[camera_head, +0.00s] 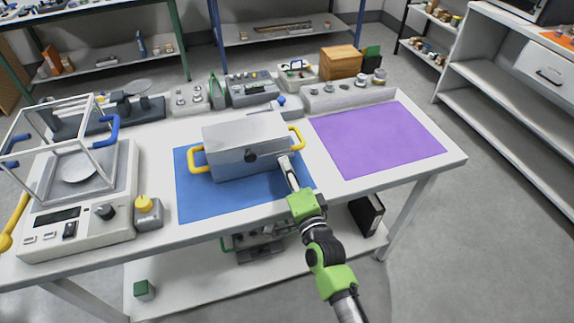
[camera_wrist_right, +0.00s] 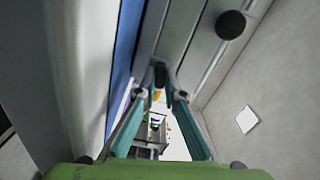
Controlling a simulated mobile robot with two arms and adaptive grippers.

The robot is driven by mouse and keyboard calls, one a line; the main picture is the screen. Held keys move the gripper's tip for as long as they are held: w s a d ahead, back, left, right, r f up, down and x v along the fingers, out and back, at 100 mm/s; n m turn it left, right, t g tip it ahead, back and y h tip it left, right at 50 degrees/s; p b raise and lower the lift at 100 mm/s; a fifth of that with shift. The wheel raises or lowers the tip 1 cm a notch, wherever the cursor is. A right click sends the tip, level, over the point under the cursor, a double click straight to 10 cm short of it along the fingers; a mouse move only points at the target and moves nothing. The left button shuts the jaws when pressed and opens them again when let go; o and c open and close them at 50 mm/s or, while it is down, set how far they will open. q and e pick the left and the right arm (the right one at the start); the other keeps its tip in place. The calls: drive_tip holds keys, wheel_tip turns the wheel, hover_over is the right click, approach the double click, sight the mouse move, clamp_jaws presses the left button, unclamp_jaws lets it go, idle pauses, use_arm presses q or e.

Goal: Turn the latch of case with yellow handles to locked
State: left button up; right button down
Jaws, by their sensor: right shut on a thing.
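The grey case (camera_head: 245,145) with yellow handles (camera_head: 197,160) lies closed on a blue mat (camera_head: 200,207). A round black knob (camera_head: 251,156) is on its front face; a black knob also shows in the right wrist view (camera_wrist_right: 230,25), clear of the fingers. My right gripper (camera_head: 285,162) is at the right end of the case's front. In the wrist view its fingertips (camera_wrist_right: 160,78) close around a small dark piece (camera_wrist_right: 160,73), which appears to be the latch. The fingers hide most of it, so its turn angle cannot be told. My left gripper is not in view.
A purple mat (camera_head: 375,138) lies clear on the right. A balance (camera_head: 75,195) with an open-framed shield and a yellow-knobbed box (camera_head: 148,212) stand left. Devices, weights and a wooden box (camera_head: 341,62) line the table's back.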

drive_tip(key=n+p, duration=0.2)
drive_tip(key=n, duration=0.2)
drive_tip(key=shift+n, duration=0.3)
drive_tip(key=n+p, duration=0.1)
drive_tip(key=n, duration=0.3)
drive_tip(key=shift+n+p, duration=0.3)
drive_tip(key=n, duration=0.3)
drive_tip(key=shift+f+p, duration=0.1)
drive_tip(key=shift+p, duration=0.25)
drive_tip(key=shift+n, duration=1.5)
drive_tip(key=c, duration=2.1)
unclamp_jaws()
drive_tip(key=shift+c, duration=0.2)
